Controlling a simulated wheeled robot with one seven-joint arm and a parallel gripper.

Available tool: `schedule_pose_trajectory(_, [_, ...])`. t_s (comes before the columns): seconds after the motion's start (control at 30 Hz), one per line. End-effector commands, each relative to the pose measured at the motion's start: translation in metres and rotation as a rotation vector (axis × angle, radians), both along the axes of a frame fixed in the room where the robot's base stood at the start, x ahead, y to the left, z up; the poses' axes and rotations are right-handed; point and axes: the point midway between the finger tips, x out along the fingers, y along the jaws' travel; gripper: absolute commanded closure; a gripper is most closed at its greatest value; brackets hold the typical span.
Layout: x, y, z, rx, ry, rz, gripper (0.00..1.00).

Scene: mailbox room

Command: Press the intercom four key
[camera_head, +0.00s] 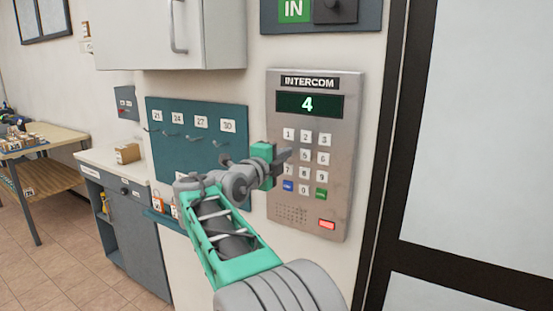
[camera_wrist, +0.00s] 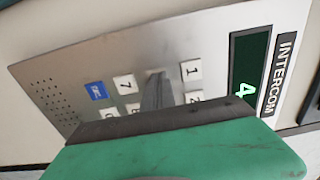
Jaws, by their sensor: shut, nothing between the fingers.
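The intercom (camera_head: 340,160) is a grey metal panel on the wall, with a keypad and a dark display (camera_head: 308,104) that reads a green 4. The four key is hidden behind my gripper (camera_head: 287,155), which reaches the left column of keys between 1 and 7. In the wrist view my gripper (camera_wrist: 155,92) is shut and empty, its tip over the spot between the 1 key (camera_wrist: 191,71) and the 7 key (camera_wrist: 125,85). The display shows there too (camera_wrist: 246,78). I cannot tell whether the tip touches the key.
A teal key board (camera_head: 197,130) with numbered hooks hangs left of the intercom. A white cabinet (camera_head: 170,35) is above it, and a counter with a small box (camera_head: 127,153) below. A dark-framed door (camera_head: 480,140) stands at right. A red button (camera_head: 326,225) is low on the panel.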

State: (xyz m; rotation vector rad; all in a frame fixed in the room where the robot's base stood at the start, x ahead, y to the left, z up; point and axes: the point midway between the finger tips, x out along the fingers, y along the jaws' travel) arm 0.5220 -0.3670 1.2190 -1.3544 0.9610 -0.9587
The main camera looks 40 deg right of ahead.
Motion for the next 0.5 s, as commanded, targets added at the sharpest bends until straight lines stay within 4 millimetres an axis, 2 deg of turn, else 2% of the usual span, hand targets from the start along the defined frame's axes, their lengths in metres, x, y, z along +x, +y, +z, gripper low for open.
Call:
schedule_pose_trajectory(0.03, [0.000, 0.001, 0.006, -0.010, -0.013, 0.004, 1.00])
schedule_pose_trajectory(0.17, [-0.005, 0.016, 0.003, -0.013, -0.017, 0.001, 1.00])
schedule_pose_trajectory(0.3, [-0.014, 0.046, -0.001, -0.013, -0.015, -0.002, 1.00])
schedule_pose_trajectory(0.37, [-0.018, 0.063, 0.005, -0.012, -0.012, 0.002, 1.00])
schedule_pose_trajectory(0.5, [-0.030, 0.094, 0.004, -0.010, -0.009, -0.001, 1.00])
